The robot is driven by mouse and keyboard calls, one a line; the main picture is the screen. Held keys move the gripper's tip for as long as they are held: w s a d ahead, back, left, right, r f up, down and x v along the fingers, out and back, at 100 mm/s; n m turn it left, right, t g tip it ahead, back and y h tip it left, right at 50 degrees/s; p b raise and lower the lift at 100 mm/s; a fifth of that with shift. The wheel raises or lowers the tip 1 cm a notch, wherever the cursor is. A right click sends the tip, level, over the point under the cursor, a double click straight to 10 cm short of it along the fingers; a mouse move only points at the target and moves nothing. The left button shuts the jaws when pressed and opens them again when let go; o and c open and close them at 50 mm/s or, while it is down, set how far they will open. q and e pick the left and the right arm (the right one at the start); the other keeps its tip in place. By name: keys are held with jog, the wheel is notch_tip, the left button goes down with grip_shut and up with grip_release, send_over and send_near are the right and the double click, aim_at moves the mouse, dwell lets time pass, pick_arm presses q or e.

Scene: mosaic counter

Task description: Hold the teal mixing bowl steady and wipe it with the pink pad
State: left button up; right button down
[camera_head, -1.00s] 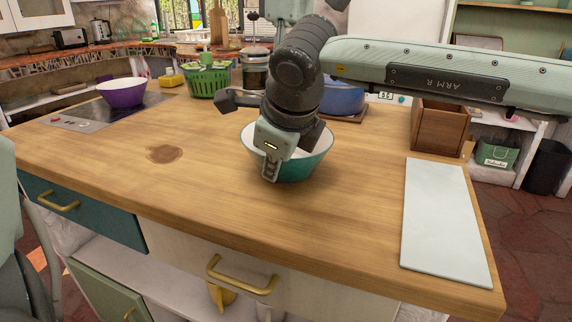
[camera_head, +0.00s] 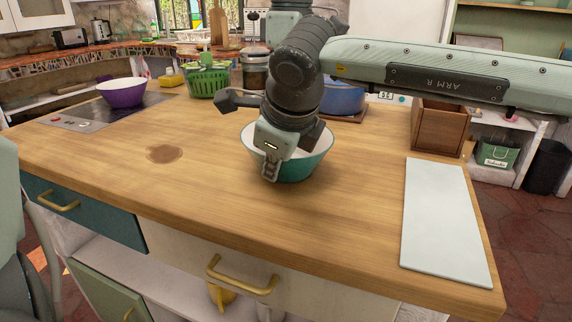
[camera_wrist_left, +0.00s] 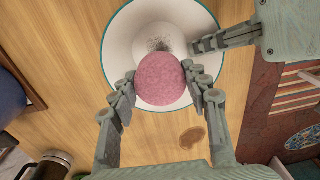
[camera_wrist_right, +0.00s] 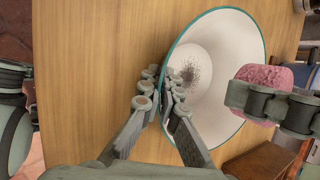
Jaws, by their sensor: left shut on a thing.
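The teal mixing bowl (camera_head: 312,167), white inside, stands upright on the wooden counter. A patch of dark specks (camera_wrist_right: 190,74) marks its inside; it also shows in the left wrist view (camera_wrist_left: 158,44). My right gripper (camera_head: 269,178) points down at the bowl's near side. In the right wrist view its fingers (camera_wrist_right: 161,92) are closed on either side of the rim. My left gripper (camera_wrist_left: 163,82) is shut on the round pink pad (camera_wrist_left: 163,76), over the bowl's interior. Whether the pad touches the bowl is unclear. In the head view the pad and left gripper are hidden.
A brown stain (camera_head: 165,154) lies left of the bowl. A white board (camera_head: 440,220) and wooden box (camera_head: 437,127) are at right. A blue pot (camera_head: 343,97), green basket (camera_head: 208,80) and purple bowl (camera_head: 121,92) stand behind. The front counter is clear.

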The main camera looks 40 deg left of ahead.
pick_arm(q)
jog(key=shift+f, duration=3.2)
jog(key=shift+d, duration=0.15)
jog(key=shift+w+d, duration=0.2)
jog(key=shift+d, duration=0.4)
jog(key=shift+w+a+f, duration=0.15)
jog(key=shift+w+a, duration=0.3)
